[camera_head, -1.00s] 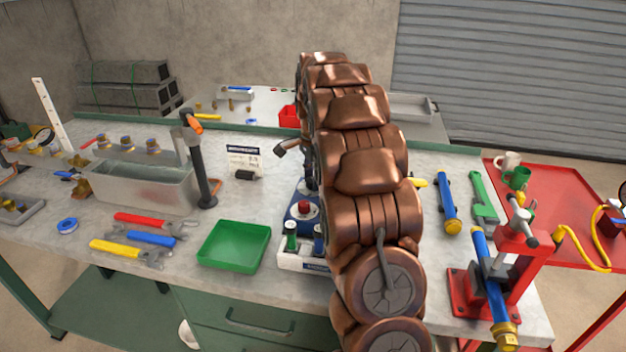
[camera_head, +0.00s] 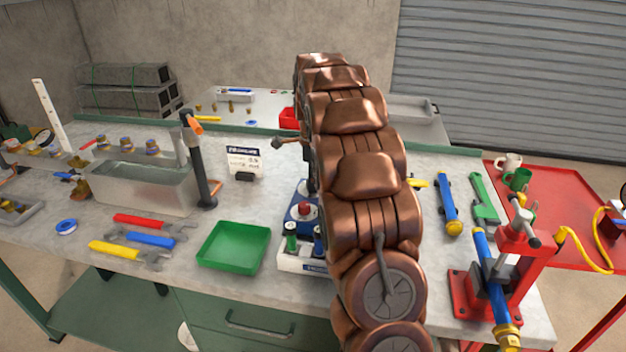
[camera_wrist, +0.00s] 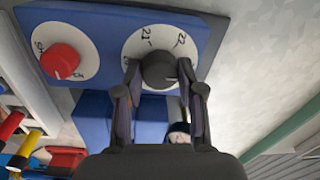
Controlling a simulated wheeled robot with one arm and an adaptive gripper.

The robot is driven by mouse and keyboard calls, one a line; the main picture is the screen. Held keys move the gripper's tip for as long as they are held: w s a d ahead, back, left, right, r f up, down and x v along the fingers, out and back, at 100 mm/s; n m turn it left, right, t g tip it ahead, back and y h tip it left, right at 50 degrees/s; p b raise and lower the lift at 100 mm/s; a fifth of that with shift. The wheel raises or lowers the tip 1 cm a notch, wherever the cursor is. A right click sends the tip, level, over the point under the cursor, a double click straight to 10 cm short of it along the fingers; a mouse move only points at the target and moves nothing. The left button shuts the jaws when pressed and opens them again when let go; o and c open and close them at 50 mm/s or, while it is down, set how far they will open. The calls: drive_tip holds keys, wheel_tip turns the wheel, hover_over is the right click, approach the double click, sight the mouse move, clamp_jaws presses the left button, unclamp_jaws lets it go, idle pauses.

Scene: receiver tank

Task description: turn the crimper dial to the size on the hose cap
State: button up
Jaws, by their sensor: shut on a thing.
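In the wrist view, my gripper (camera_wrist: 159,85) is closed around a dark grey dial knob (camera_wrist: 161,70), with a finger on each side. The knob sits on a white dial face (camera_wrist: 142,43) with printed numbers, of which 21 and 22 seem legible. The dial is on the blue crimper (camera_wrist: 105,22). In the head view the blue crimper (camera_head: 303,210) is largely hidden by my arm, and my gripper is out of sight. A blue hose (camera_head: 490,275) with a brass end is at the red vise. Any size marking on a hose cap is too small to read.
A red knob (camera_wrist: 60,61) on another white disc is beside the dial. A green tray (camera_head: 233,247), wrenches (camera_head: 145,239) and a metal basin (camera_head: 145,185) are left of the crimper. A printed card (camera_head: 243,162) stands behind. The red vise (camera_head: 525,255) is at right.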

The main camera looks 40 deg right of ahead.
drive_tip(key=o, duration=1.1)
drive_tip(key=shift+o, duration=0.2)
drive_tip(key=shift+r, duration=0.1)
wheel_tip(320, 180, up, 12)
drive_tip(key=shift+s+a, duration=0.15)
drive_tip(key=shift+s, duration=0.05)
idle(0.5)
